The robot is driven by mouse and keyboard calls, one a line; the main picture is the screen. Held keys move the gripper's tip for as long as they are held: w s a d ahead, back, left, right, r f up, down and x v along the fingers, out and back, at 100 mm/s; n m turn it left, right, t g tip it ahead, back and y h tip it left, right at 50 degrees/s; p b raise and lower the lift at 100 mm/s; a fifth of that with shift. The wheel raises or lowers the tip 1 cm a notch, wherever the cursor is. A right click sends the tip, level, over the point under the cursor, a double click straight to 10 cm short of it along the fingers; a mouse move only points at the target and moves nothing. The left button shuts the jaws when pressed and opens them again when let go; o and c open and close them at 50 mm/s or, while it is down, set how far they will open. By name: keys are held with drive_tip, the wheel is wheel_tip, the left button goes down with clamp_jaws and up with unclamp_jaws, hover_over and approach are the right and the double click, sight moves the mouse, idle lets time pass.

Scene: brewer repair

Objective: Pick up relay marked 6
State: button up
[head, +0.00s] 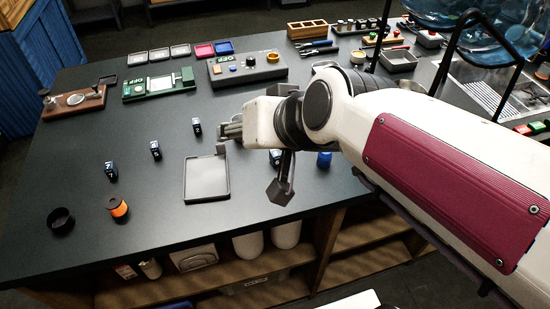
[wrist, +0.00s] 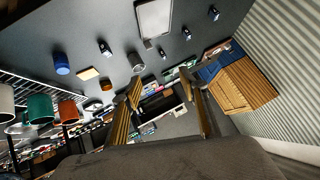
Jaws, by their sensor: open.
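Several small dark blue relay blocks with white markings stand on the dark table. In the head view one (head: 196,126) is left of my gripper, a second (head: 155,149) is farther left, and a third (head: 110,171) is farthest left. Another dark block (head: 275,157) shows partly behind my arm. The markings are too small to tell surely which is 6. The wrist view shows relays at the top right (wrist: 213,13), nearer the middle (wrist: 186,32) and above the fingers (wrist: 162,53). My gripper (head: 226,131) is open and empty, apart from the relays; its fingers (wrist: 161,80) frame the wrist view.
A grey square tray (head: 206,194) lies in front of my gripper. An orange-and-black spool (head: 117,207) and a black ring (head: 60,219) stand front left. A green board (head: 158,85) and grey control box (head: 247,68) lie behind. A blue cylinder (head: 324,159) stands beneath my arm.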

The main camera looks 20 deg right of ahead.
drive_tip(key=w+a+r+m+t, duration=0.2)
drive_tip(key=w, duration=0.5)
drive_tip(key=w+a+r+m+t, duration=0.1)
drive_tip(key=w+a+r+m, duration=0.1)
drive_tip(key=w, duration=0.5)
drive_tip(key=w+d+f+m+t+h, duration=0.1)
drive_tip(key=w+f+m+h, duration=0.1)
drive_tip(key=w+m, duration=0.15)
drive_tip(key=w+d+f+m+h, duration=0.1)
drive_tip(key=w+f+m+h, duration=0.1)
drive_tip(key=w, duration=0.3)
drive_tip(key=m+g+h, duration=0.6)
drive_tip(key=h, duration=0.3)
hover_over(271, 156)
drive_tip(key=w+a, duration=0.4)
drive_tip(key=a, duration=0.2)
wheel_tip(271, 156, down, 16)
drive_tip(key=shift+r, duration=0.25)
drive_tip(key=s+f+g, duration=0.1)
drive_tip(key=s, duration=0.1)
drive_tip(key=s+f+m+g+h, duration=0.1)
drive_tip(key=s, duration=0.1)
drive_tip(key=s+f+g+h, duration=0.1)
drive_tip(key=s, duration=0.1)
drive_tip(key=shift+f, duration=0.2)
drive_tip(key=shift+d, duration=0.15)
drive_tip(key=shift+x, duration=1.25)
